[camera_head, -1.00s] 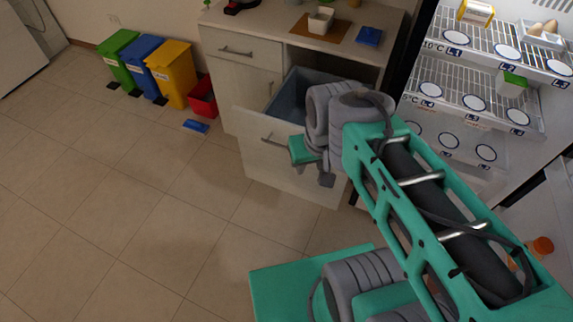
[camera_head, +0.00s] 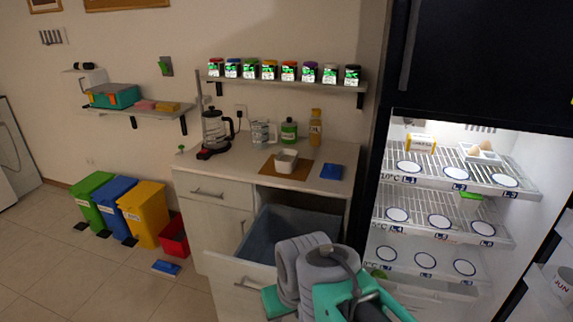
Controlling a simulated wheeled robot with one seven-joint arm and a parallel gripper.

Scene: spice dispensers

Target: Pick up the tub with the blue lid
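The tub with the blue lid (camera_head: 232,68) stands upright on the wall shelf above the counter, second from the left in a row of several similar tubs with green-and-white labels. A red-lidded tub (camera_head: 215,68) is on its left and a green-lidded tub (camera_head: 250,68) on its right. My arm shows at the bottom centre, in front of the open drawer, far below and to the right of the tub.
The wall shelf (camera_head: 290,82) is narrow. Below it the counter holds a coffee press (camera_head: 217,132), an oil bottle (camera_head: 315,128) and a white bowl (camera_head: 286,160). A drawer (camera_head: 225,268) stands open beside my arm. The lit fridge (camera_head: 450,205) is open on the right.

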